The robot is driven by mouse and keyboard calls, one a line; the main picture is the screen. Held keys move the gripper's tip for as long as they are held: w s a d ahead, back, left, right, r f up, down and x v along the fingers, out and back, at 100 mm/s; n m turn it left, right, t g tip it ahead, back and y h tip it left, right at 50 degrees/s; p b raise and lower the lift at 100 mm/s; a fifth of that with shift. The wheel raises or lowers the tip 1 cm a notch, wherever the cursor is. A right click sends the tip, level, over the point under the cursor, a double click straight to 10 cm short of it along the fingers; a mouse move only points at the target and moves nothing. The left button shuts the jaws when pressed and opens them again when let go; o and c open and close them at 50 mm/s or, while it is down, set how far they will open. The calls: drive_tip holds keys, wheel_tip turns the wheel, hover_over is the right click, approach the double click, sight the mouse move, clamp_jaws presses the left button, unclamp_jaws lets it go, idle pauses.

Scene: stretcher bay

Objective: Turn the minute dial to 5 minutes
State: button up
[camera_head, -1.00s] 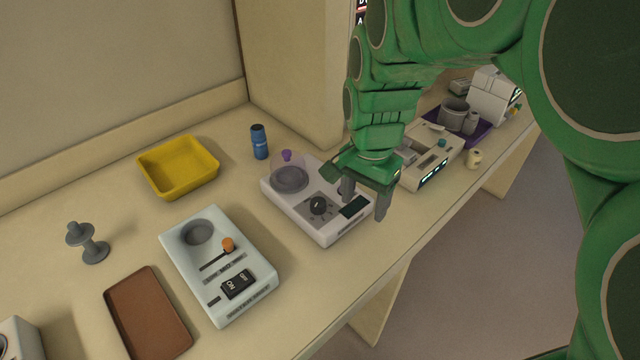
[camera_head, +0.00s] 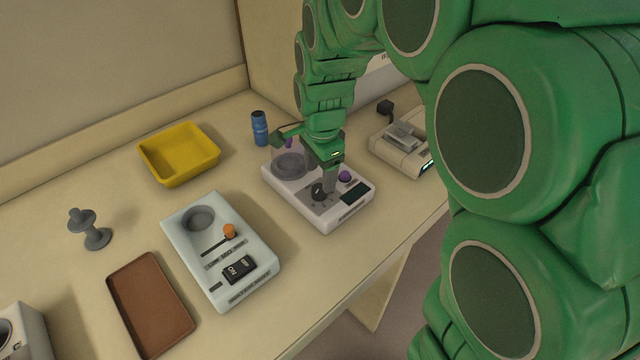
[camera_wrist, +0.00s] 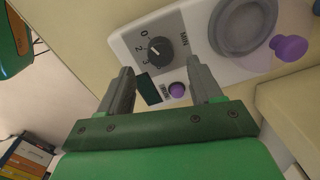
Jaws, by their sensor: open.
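The minute dial (camera_wrist: 159,49) is a dark round knob on a white device, with numbers beside it and the word MIN nearby. In the wrist view it lies just beyond and between my fingertips. I cannot tell surely which number its pointer marks. The white device (camera_head: 335,219) stands near the counter's front edge. My gripper (camera_wrist: 158,66) is open and empty, above the device's front part. In the head view my gripper (camera_head: 322,179) partly hides the dial. I cannot tell whether a finger touches it.
The device also has a purple button (camera_wrist: 177,89), a dark display (camera_wrist: 149,87) and a round grey bowl (camera_wrist: 243,26) with a purple knob (camera_wrist: 290,47) beside it. A pale switch box (camera_head: 250,291) stands left, a beige device (camera_head: 402,158) right, a blue bottle (camera_head: 259,129) behind.

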sight(320, 188)
wheel_tip(320, 188, down, 5)
drive_tip(key=shift+w, duration=0.1)
idle(0.3)
drive_tip(key=c, duration=1.1)
drive_tip(key=shift+o, duration=0.2)
